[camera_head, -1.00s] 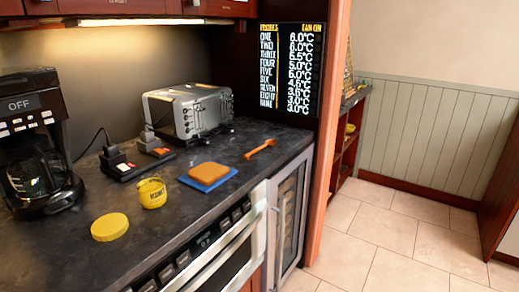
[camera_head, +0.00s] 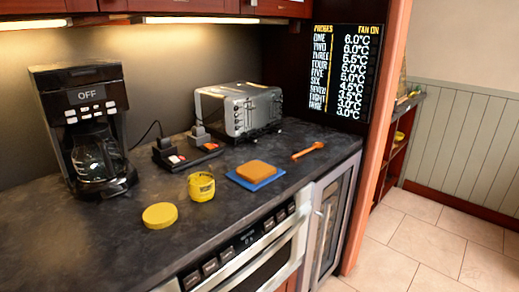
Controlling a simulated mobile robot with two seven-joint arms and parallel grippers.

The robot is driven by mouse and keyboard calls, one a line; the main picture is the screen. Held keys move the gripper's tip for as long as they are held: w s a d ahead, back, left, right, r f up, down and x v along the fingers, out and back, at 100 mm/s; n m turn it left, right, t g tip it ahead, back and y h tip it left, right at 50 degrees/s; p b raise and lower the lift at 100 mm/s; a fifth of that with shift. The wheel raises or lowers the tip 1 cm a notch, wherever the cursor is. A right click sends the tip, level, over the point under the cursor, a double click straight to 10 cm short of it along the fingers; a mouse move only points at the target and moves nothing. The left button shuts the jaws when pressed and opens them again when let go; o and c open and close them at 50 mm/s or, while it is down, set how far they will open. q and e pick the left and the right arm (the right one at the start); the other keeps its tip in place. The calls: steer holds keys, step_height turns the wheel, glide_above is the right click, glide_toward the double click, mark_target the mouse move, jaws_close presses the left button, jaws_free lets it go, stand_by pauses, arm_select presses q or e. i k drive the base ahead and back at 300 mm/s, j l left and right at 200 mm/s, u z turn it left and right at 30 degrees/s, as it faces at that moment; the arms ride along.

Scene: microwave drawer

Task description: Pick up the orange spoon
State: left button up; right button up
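The orange spoon (camera_head: 308,150) lies flat on the dark countertop (camera_head: 130,235) near its right end, to the right of the toaster. Nothing lies on the spoon, and it is apart from the things around it. Neither of my grippers is in view, so their state does not show.
A toaster (camera_head: 238,108), a coffee maker (camera_head: 88,125) and a yellow jar (camera_head: 201,187) stand on the counter. A yellow lid (camera_head: 159,215) and a blue mat (camera_head: 240,182) bearing a brown slab (camera_head: 257,169) lie near the front. Tiled floor (camera_head: 425,245) is open at the right.

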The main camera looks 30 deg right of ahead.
mark_target(317, 145)
steer(key=l+u, duration=0.65)
steer(key=u, duration=0.2)
steer(key=l+u, duration=0.25)
steer(key=k+l+u, duration=0.2)
steer(key=l, duration=0.25)
steer(key=k+l+u, duration=0.1)
steer(key=l, duration=0.3)
steer(key=k+l+u, duration=0.1)
steer(key=l, duration=0.25)
steer(key=k+l+u, duration=0.1)
steer(key=k+l, duration=0.15)
steer(key=k+l+u, duration=0.1)
steer(key=l, duration=0.4)
